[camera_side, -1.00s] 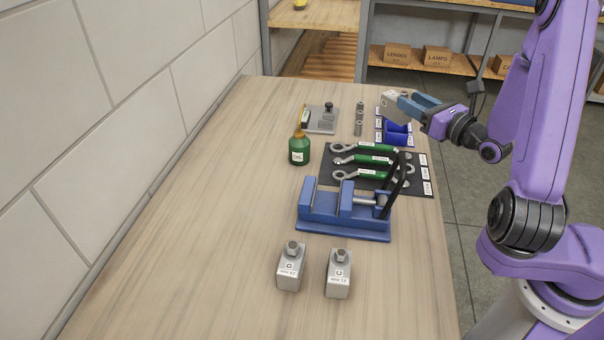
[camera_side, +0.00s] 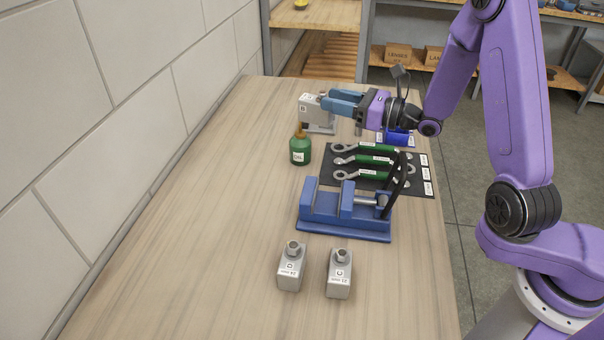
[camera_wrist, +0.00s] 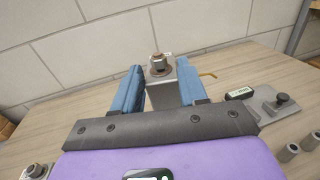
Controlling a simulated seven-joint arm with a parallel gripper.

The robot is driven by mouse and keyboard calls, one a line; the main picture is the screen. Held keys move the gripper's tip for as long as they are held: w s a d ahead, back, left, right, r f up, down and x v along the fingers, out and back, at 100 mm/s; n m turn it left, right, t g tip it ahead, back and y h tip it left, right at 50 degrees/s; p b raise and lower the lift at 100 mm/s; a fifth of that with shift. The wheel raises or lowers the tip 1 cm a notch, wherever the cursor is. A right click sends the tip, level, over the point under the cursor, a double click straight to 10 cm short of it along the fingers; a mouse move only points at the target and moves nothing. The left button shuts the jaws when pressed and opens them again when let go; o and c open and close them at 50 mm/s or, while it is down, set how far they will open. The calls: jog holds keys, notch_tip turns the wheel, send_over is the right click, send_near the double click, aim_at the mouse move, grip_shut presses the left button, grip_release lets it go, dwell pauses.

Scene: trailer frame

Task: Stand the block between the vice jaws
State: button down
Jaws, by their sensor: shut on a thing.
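My gripper (camera_side: 326,102) is at the far part of the bench in the side view, shut on a grey metal block (camera_side: 309,113) with a label on its face. The block is held above the bench, beyond the green bottle. In the wrist view the block (camera_wrist: 162,95) is between the two blue fingers, with a bolt head on its top; its lower part is hidden. The blue vice (camera_side: 340,228) stands nearer the side camera, with an empty gap between its jaws. My gripper is well away from it.
Two labelled metal blocks, D (camera_side: 290,271) and C (camera_side: 339,276), stand in front of the vice. A green oil bottle (camera_side: 300,152) is behind it. Several green-handled wrenches lie on a black mat (camera_side: 417,184); a blue holder (camera_side: 398,138) is beyond. The bench's left side is clear.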

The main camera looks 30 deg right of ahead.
aim_at(308, 106)
jog(key=a+n+y, duration=0.1)
jog(key=a, duration=0.1)
jog(key=w+a+g+y, duration=0.1)
jog(key=a, duration=0.1)
jog(key=a+n+g+y, duration=0.1)
jog(key=a, duration=0.2)
jog(key=shift+w+r+n, duration=0.1)
jog(key=shift+w+n, duration=0.05)
jog(key=shift+n, duration=0.15)
jog(key=shift+f, duration=7.55)
jog(key=shift+f, duration=0.1)
jog(key=c, duration=0.6)
grip_release()
